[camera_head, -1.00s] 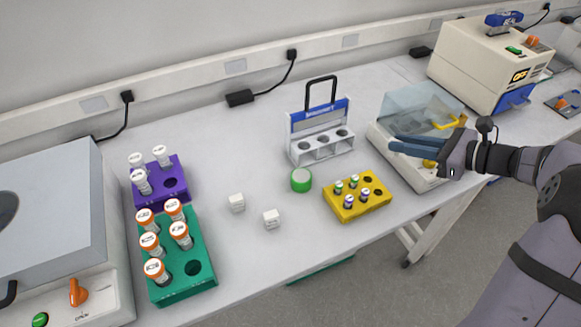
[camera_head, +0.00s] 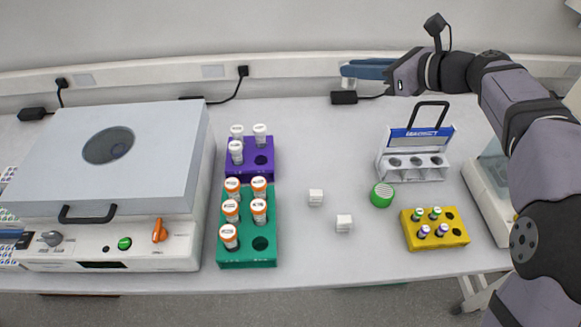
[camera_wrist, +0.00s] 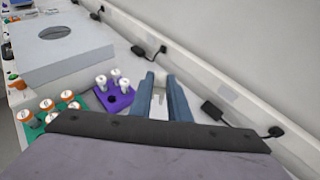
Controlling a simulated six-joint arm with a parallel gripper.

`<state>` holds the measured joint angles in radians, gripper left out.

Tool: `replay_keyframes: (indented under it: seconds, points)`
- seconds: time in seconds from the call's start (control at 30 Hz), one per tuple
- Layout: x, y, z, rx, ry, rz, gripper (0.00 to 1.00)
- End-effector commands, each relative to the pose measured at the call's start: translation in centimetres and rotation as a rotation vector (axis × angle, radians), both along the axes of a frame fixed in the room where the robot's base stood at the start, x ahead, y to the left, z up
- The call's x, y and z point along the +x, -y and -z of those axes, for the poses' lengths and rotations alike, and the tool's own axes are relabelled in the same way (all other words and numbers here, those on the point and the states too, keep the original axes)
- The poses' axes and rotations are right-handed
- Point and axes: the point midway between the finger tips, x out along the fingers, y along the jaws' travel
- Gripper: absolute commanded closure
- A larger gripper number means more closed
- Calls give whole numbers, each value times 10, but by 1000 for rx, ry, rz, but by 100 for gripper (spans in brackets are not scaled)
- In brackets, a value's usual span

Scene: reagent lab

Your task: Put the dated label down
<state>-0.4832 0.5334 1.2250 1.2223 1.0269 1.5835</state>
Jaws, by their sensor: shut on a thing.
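My gripper (camera_head: 346,76) is raised near the back wall, above the far side of the bench, with its blue fingers pointing left. In the wrist view the two blue fingers (camera_wrist: 161,80) are shut on a small pale thing, which I take to be the dated label (camera_wrist: 158,106).
Purple (camera_head: 262,172) and green (camera_head: 247,258) tube racks stand left; a grey carrier (camera_head: 412,172) and yellow rack (camera_head: 437,240) stand right. Bare bench lies behind the white blocks.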

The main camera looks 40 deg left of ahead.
Motion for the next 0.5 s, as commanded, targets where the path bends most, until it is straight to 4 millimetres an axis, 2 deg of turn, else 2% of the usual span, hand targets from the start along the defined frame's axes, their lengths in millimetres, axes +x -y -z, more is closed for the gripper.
replay_keyframes:
  seconds: [0.03,0.27,0.5]
  points:
    - [-6,-8,19,-4,-8,-6,100]
    - [-33,-44,78,-6,-8,-19,100]
    - [-68,-77,143,-5,-7,-30,100]
